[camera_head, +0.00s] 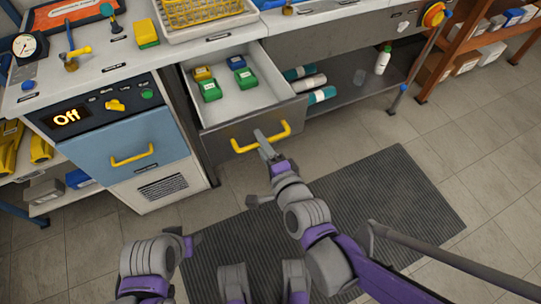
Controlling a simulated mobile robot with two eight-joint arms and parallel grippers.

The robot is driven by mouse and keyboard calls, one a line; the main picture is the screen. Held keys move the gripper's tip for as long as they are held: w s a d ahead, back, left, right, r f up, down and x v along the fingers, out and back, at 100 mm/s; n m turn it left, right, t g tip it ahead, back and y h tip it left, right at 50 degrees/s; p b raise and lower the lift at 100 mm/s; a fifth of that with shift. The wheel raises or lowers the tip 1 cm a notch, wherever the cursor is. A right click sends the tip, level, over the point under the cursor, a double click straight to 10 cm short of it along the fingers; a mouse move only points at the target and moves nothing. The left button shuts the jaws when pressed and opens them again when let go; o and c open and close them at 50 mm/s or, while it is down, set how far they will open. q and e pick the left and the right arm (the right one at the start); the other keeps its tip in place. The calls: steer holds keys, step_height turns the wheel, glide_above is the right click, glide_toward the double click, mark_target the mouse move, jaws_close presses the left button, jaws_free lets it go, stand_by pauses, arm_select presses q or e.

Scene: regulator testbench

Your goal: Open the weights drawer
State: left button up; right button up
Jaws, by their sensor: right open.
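The weights drawer (222,140) is pulled out from under the counter, and its white inside shows. Several small green, blue and yellow blocks (211,90) sit in its back part. A yellow bar handle (283,133) is on its grey front. My right gripper (258,168) is open in front of the drawer, with one finger overlapping the handle's middle in the picture. I cannot tell whether it touches the handle. My left arm's end (160,257) is low at the left, away from the drawer; its fingers are not clear.
A blue-fronted cabinet (112,150) with a yellow handle and an "Off" display stands left of the drawer. A lower shelf (350,95) at the right holds rolls and a white bottle. A dark ribbed mat (400,190) covers the clear floor in front.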

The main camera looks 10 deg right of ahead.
arm_select(q)
steer(key=shift+s+r+p, duration=0.1)
steer(key=shift+r+p, duration=0.35)
steer(key=shift+r, duration=0.05)
arm_select(e)
steer(key=v, duration=1)
steer(key=s+d+f+n+g+h, duration=0.5)
steer(key=s+d+f+n+g, duration=0.45)
steer(key=n, duration=0.45)
arm_select(q)
step_height(320, 180, up, 25)
steer(key=w+t+p, duration=0.1)
steer(key=p, duration=2.1)
steer(key=shift+w+r, duration=0.15)
steer(key=shift+r, duration=0.05)
arm_select(e)
step_height(320, 180, up, 24)
steer(key=w+d, duration=0.1)
steer(key=d, duration=0.1)
steer(key=shift+w+d+f, duration=0.15)
steer(key=shift+w+d, duration=0.05)
steer(key=shift+w, duration=0.1)
